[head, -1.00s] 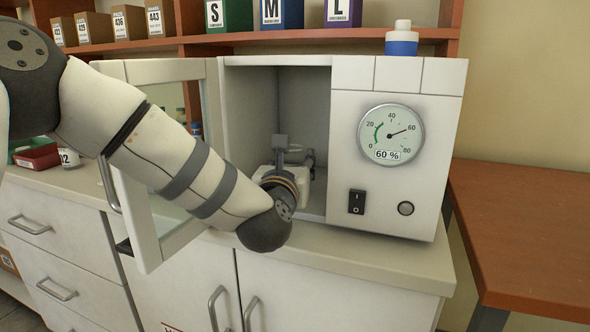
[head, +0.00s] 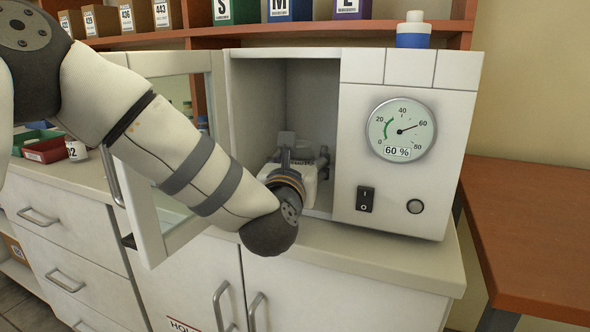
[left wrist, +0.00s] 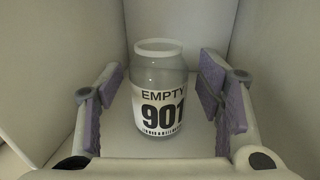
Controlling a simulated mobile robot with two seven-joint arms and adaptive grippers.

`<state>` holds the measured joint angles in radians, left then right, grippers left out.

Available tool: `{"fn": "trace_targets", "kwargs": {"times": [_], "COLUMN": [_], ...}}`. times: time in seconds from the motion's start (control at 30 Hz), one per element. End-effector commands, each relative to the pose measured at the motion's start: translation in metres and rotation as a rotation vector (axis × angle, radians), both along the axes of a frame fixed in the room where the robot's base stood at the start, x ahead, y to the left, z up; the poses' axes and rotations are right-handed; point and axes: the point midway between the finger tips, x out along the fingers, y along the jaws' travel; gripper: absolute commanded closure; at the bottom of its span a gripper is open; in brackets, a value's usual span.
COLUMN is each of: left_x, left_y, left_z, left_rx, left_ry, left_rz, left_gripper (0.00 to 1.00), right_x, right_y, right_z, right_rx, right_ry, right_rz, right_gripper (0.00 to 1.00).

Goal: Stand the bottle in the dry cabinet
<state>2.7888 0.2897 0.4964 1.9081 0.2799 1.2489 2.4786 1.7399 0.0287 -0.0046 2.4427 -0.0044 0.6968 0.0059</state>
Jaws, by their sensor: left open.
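A clear bottle with a white rim (left wrist: 161,92) stands upright on the floor inside the dry cabinet, its label reading "EMPTY 901". My left gripper (left wrist: 164,80) is open, with one purple-padded finger on each side of the bottle. Gaps show between both pads and the bottle. In the head view my left gripper (head: 308,165) is inside the cabinet opening, and my wrist hides most of it; I cannot make out the bottle there. The dry cabinet (head: 410,175) has its glass door (head: 152,240) swung open to the left. My right gripper is not in view.
A white-capped bottle with a blue band (head: 413,32) stands on top of the cabinet. A humidity dial (head: 401,130) reads about 60. The open door stands beside my left forearm. A red bin (head: 47,150) is on the counter at left. A brown table (head: 530,230) at right is bare.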

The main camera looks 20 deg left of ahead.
Motion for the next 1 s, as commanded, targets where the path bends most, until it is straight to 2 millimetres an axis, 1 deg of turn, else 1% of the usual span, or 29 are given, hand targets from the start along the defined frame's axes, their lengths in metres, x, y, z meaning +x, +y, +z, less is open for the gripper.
{"fn": "trace_targets", "kwargs": {"times": [0.2, 0.3, 0.4, 0.5, 0.6, 1.0], "left_x": [-0.055, -0.077, -0.093, -0.102, -0.105, -0.105], "left_y": [-0.009, -0.013, -0.015, -0.017, -0.017, -0.017], "left_z": [-0.002, -0.002, -0.002, -0.001, -0.001, -0.001], "left_rx": [-0.002, -0.002, -0.001, 0.0, 0.001, 0.0], "left_ry": [0.005, 0.004, 0.003, 0.002, 0.001, 0.001], "left_rz": [-0.003, -0.002, -0.001, -0.001, 0.0, 0.0], "left_gripper": [0.39, 0.39, 0.39, 0.39, 0.39, 0.39], "right_x": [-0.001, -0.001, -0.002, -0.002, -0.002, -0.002], "right_y": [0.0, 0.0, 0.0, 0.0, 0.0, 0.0], "right_z": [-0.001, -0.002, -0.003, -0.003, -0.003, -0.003], "right_rx": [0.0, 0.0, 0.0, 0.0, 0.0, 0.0], "right_ry": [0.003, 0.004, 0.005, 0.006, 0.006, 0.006], "right_rz": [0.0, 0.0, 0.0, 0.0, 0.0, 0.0], "right_gripper": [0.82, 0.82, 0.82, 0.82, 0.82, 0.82]}}
